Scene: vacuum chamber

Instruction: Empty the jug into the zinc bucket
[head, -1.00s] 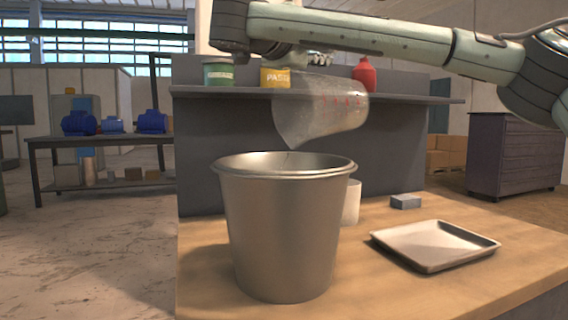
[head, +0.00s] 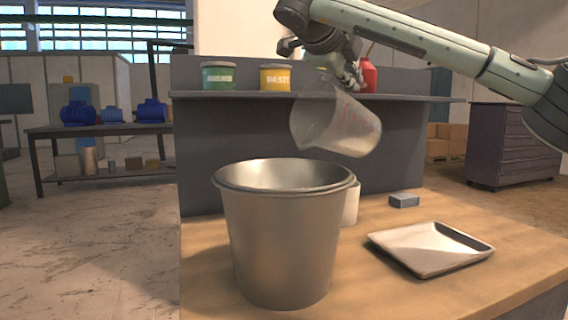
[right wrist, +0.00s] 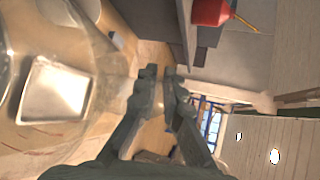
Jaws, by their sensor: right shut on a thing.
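The clear jug (head: 335,122) with red marks hangs in the air above and right of the zinc bucket (head: 284,240), in front of the shelf. It is tilted, its open end toward the upper left. I see no stream, and cannot tell whether anything is left inside. The bucket stands upright on the wooden table; its bottom is hidden. My right gripper (head: 347,77) is shut on the jug at its upper side; the grip is partly hidden. In the right wrist view the jug (right wrist: 100,70) is at the left, beside my fingers (right wrist: 159,74). My left gripper is not in view.
A metal tray (head: 430,248) and a grey block (head: 404,200) lie right of the bucket. A white cup (head: 351,203) stands close behind it. The shelf (head: 420,98) holds a green can (head: 218,76), a yellow can (head: 275,78) and a red bottle (head: 369,76).

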